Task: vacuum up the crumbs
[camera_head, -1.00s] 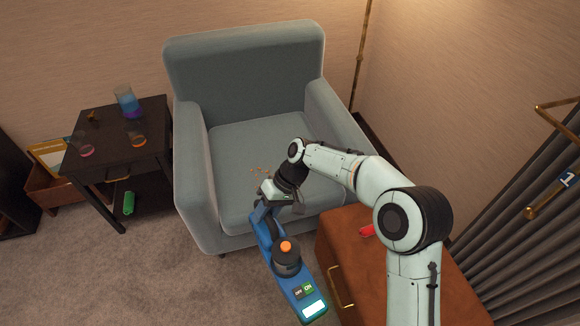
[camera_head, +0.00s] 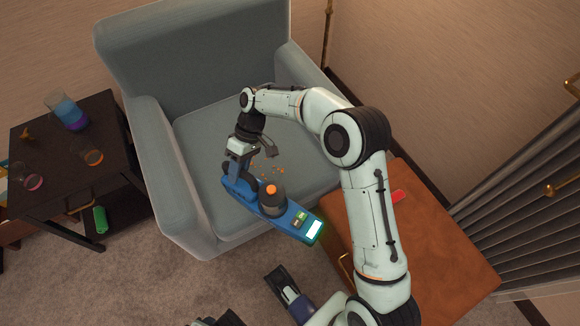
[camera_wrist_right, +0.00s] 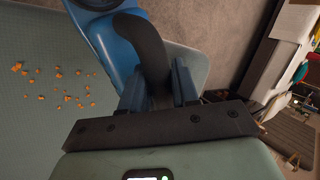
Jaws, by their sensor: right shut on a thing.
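The orange crumbs (camera_head: 268,169) lie scattered on the seat of the grey-blue armchair (camera_head: 205,150). They also show left of the vacuum in the wrist view (camera_wrist_right: 62,88). My right gripper (camera_head: 240,165) is shut on the dark handle (camera_wrist_right: 150,50) of the blue handheld vacuum (camera_head: 262,203). The vacuum is over the front of the seat, its lit screen end pointing lower right past the chair's front. It has an orange button and a green ON button. I cannot tell whether it touches the seat.
A dark side table (camera_head: 60,180) at left holds a blue-purple pitcher (camera_head: 66,111) and glasses. The armrests flank the seat. Carpet is clear in front.

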